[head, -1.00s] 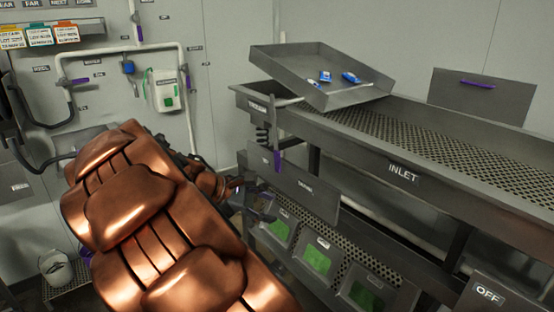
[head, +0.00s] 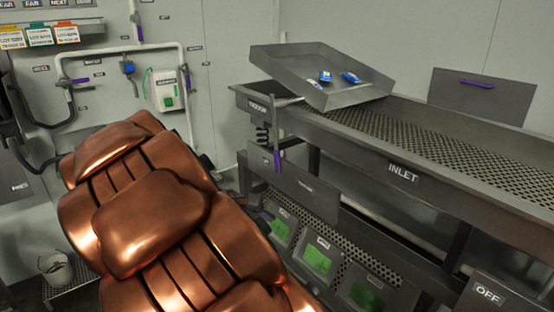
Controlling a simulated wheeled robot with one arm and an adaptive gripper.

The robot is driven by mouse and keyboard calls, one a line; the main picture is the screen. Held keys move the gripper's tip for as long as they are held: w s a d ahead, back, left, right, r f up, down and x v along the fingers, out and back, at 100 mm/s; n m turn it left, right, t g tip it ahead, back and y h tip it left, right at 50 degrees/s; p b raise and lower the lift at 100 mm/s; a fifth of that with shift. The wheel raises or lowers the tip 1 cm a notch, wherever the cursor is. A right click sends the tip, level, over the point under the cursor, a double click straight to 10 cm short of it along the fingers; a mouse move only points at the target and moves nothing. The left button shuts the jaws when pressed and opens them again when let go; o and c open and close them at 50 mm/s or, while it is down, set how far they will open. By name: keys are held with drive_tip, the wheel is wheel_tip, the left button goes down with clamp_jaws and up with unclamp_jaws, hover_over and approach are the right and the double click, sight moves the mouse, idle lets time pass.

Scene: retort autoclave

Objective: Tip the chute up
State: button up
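A shallow grey metal tray (head: 300,75), which looks like the chute, sits tilted above the left end of the inlet trough, its near right corner low. Several small blue-and-white packets (head: 349,77) lie in it. A purple upright handle (head: 277,160) shows below the trough's left end, beside a dark spring (head: 262,134). My copper-coloured arm fills the lower left. My gripper is almost wholly hidden behind it; only a small dark part (head: 262,214) shows at the arm's right edge, below the purple handle. Its fingers cannot be made out, and no contact with the tray shows.
The long perforated inlet trough (head: 445,150) runs to the right, with a purple-handled panel (head: 482,95) behind it. Bins with green contents (head: 317,258) stand below. An OFF box (head: 487,293) is at lower right. A bucket (head: 55,267) stands at lower left.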

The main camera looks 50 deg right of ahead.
drive_tip(key=s+a+f+m+t+y, duration=0.1)
drive_tip(key=s+a+f+y, duration=0.1)
drive_tip(key=a, duration=0.6)
drive_tip(key=s+a+f+m+t+y, duration=0.1)
drive_tip(key=s+a+f+y, duration=0.1)
drive_tip(key=s+a, duration=0.3)
drive_tip(key=s+a+f+m+t+y, duration=0.1)
drive_tip(key=s+a+f+y, duration=0.1)
drive_tip(key=a, duration=0.8)
drive_tip(key=shift+s+a+f+y, duration=0.3)
drive_tip(key=shift+s+y, duration=0.3)
drive_tip(key=shift+s, duration=0.15)
drive_tip(key=shift+s+a, duration=0.3)
drive_tip(key=shift+a, duration=0.2)
drive_tip(key=shift+c, duration=0.8)
drive_tip(key=shift+s+a+f+y, duration=0.1)
drive_tip(key=shift+s+a+y, duration=0.25)
drive_tip(key=shift+a, duration=0.15)
